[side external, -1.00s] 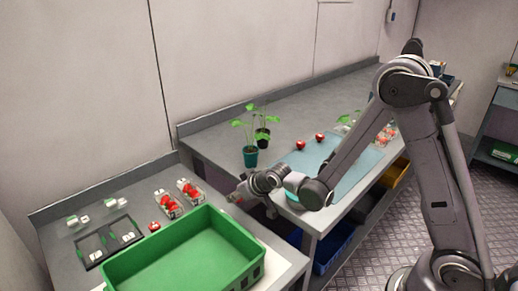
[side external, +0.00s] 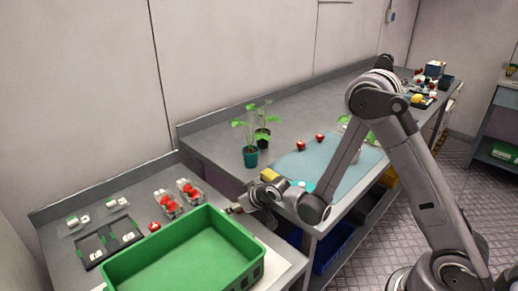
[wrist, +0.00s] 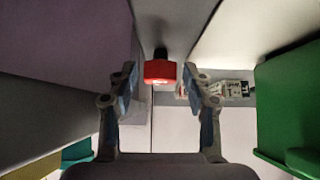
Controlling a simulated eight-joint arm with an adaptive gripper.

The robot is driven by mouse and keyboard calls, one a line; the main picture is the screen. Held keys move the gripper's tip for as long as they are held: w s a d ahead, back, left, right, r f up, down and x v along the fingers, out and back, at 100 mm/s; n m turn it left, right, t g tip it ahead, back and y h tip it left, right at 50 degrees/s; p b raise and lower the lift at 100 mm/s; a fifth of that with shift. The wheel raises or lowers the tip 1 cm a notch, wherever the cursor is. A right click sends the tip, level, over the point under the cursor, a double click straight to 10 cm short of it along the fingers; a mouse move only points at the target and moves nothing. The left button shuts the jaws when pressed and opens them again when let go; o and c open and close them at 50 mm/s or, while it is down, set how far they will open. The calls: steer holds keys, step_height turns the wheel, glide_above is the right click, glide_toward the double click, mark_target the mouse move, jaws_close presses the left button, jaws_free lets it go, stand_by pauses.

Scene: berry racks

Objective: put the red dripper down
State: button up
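The red dripper (wrist: 160,72), a small red block-like piece with a dark top, shows between my fingertips in the wrist view. My gripper (wrist: 159,82) has its fingers apart, with a narrow gap on each side of the red piece. In the side view my gripper (side external: 232,209) is low at the near right edge of the left bench, beside the green crate. The dripper cannot be made out there. I cannot tell whether it rests on a surface.
The green crate (side external: 256,275) fills the left bench's front; it also shows in the wrist view (wrist: 290,85). A potted plant (side external: 250,157) and yellow block (side external: 269,174) are on the right bench.

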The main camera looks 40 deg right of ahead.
steer(key=s+d+r+g, duration=0.1)
steer(key=s+r, duration=0.8)
steer(key=s, duration=0.3)
steer(key=s+d+r+g, duration=0.1)
steer(key=s+d+r, duration=0.1)
steer(key=s+r, duration=0.6)
steer(key=s, duration=0.3)
steer(key=shift+s+r, duration=0.35)
steer(key=shift+o, duration=0.6)
